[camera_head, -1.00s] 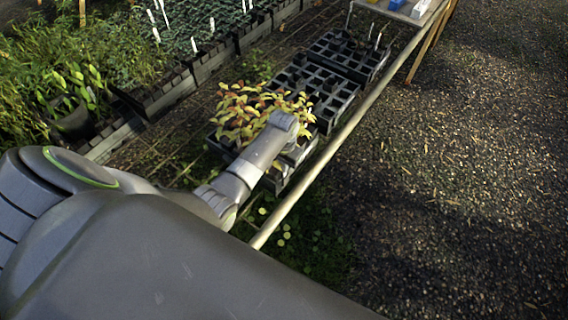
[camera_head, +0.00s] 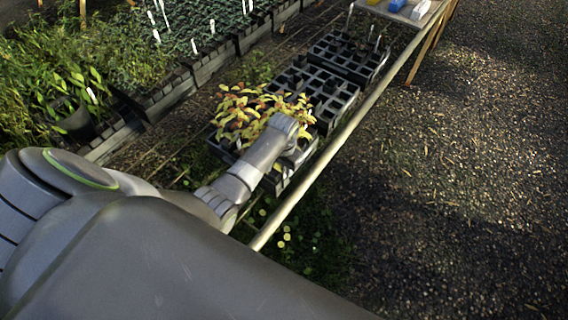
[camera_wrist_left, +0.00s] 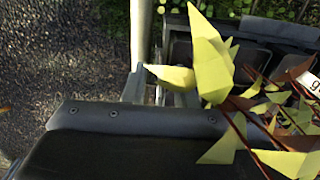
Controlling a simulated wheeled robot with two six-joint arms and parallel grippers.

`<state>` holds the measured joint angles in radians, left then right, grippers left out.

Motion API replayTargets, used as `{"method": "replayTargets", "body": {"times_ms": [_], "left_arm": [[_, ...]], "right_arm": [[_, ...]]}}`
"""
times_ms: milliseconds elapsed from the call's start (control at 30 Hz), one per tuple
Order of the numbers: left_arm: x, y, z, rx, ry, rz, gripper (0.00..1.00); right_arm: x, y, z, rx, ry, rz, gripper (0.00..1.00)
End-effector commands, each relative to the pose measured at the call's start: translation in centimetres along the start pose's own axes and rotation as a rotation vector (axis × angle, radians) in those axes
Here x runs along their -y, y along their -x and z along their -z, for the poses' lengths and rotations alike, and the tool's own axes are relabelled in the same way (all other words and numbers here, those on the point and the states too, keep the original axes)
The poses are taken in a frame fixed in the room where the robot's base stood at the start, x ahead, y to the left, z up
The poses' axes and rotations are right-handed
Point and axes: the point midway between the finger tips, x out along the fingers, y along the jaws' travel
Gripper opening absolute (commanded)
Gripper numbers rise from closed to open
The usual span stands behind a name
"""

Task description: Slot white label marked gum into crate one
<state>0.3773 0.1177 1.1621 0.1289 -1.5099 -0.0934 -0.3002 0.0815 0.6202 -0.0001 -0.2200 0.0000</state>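A white label (camera_wrist_left: 312,82) with a dark letter like "g" shows at the right edge of the left wrist view, partly cut off and among leaves; I cannot read the rest. My left gripper (camera_wrist_left: 152,92) is low beside yellow-leaved, red-stemmed plants, apart from the label. A yellow leaf hides part of its fingers. In the head view the left wrist (camera_head: 282,126) is over the nearest black crate (camera_head: 225,152), and the fingertips are hidden. An empty-celled crate (camera_head: 335,100) and a farther crate (camera_head: 352,62) stand behind it. No crate number is readable. My right gripper is out of view.
A pale rail (camera_head: 335,150) runs along the bench's right edge, with open gravel (camera_head: 460,190) beyond. A small table (camera_head: 408,12) with blue and white items stands at the far end. Green seedling trays (camera_head: 205,62) with white labels and a potted plant (camera_head: 75,120) are at left.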

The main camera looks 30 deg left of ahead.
Motion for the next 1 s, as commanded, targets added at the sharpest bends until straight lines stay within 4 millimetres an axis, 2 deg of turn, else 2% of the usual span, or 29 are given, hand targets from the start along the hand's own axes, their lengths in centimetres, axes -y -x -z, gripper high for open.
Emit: {"method": "replayTargets", "body": {"times_ms": [133, 267, 467, 733, 867, 1000], "left_arm": [[0.0, 0.7, 0.1, -0.003, 0.0, 0.0, 0.25], [0.1, 2.3, 0.1, -0.004, 0.001, 0.001, 0.25], [0.0, 6.0, 0.1, -0.006, -0.001, 0.001, 0.25], [0.1, 12.0, 0.1, -0.006, -0.002, 0.003, 0.25], [0.0, 15.4, 0.0, -0.002, -0.001, 0.001, 0.25], [0.0, 16.7, 0.0, 0.001, 0.0, 0.0, 0.25]], "right_arm": [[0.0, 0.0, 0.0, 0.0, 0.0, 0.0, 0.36], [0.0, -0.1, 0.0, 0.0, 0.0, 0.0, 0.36], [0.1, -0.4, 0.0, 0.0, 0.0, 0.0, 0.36], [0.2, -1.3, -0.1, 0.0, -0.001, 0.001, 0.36], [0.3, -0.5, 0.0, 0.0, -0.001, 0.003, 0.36], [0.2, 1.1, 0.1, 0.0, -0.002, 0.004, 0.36]]}}
